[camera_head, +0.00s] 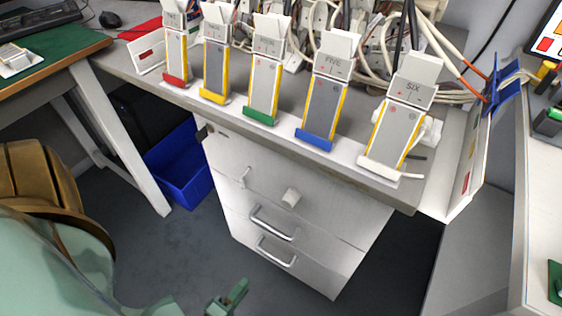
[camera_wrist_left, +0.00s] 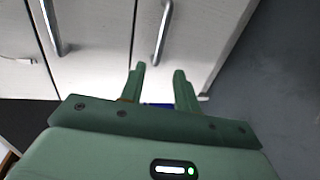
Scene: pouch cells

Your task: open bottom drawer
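The white drawer cabinet (camera_head: 290,225) stands under the grey bench. The bottom drawer's metal bar handle (camera_head: 275,253) is the lowest, and the drawer front looks flush. In the left wrist view this handle (camera_wrist_left: 163,35) is nearest the cabinet edge. The middle drawer's handle (camera_head: 271,225) is above it and also shows in the wrist view (camera_wrist_left: 52,28). My green left gripper (camera_head: 230,298) is in front of and below the bottom handle. In the wrist view its fingers (camera_wrist_left: 159,70) are apart and empty, with one handle end appearing between the tips. My right gripper is not in view.
A blue bin (camera_head: 182,170) stands left of the cabinet, near a white table leg (camera_head: 130,150). Several numbered holders with pouch cells stand along the bench (camera_head: 215,112) with cables behind. The grey floor (camera_head: 195,245) before the cabinet is clear.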

